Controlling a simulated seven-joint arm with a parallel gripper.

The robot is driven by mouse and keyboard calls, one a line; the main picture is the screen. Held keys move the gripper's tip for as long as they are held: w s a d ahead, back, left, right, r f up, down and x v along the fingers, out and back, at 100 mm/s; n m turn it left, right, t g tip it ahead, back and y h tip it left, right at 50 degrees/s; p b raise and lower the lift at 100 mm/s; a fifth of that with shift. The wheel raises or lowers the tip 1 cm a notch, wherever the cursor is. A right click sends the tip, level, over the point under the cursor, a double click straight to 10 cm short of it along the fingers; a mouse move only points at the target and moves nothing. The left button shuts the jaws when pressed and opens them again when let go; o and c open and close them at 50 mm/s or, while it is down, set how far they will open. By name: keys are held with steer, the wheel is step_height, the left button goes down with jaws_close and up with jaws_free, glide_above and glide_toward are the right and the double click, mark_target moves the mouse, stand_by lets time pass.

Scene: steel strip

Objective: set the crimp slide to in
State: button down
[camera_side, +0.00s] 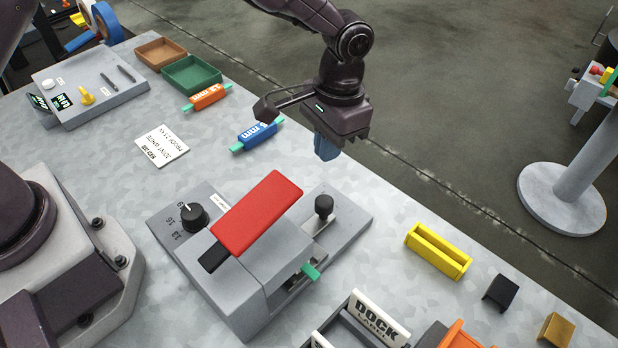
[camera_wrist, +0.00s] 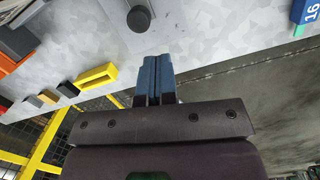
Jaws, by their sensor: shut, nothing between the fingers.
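The grey crimping device (camera_side: 215,290) sits mid-table in the side view, with a red lever (camera_side: 258,212) across its top. A black knob (camera_side: 323,206) stands upright in a slotted plate on the device's right side; I take it for the crimp slide's handle. The knob also shows in the wrist view (camera_wrist: 138,18) at the top, just beyond my fingertips. My gripper (camera_side: 326,152) has blue fingers pressed together with nothing between them. It hangs above and behind the knob, apart from it. The fingers also show in the wrist view (camera_wrist: 156,62). The slide's in or out marking is not readable.
A black dial (camera_side: 193,216) is on the device's left, and a green piece (camera_side: 311,271) sticks out of its front. A yellow holder (camera_side: 438,250) stands to the right. Blue (camera_side: 256,134) and orange (camera_side: 207,97) marked pieces lie behind. Bare table surrounds the device's back.

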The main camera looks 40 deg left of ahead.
mark_target(295, 221)
steer(key=f+g, duration=0.1)
steer(key=f, duration=0.2)
steer(key=s+a+f+n+g, duration=0.1)
steer(key=f, duration=0.3)
steer(key=f+n+g, duration=0.1)
steer(key=f, duration=0.3)
steer(key=shift+s+a+f, duration=0.15)
steer(key=shift+s, duration=1.95)
steer(key=shift+s, duration=2.3)
steer(key=shift+w, duration=0.1)
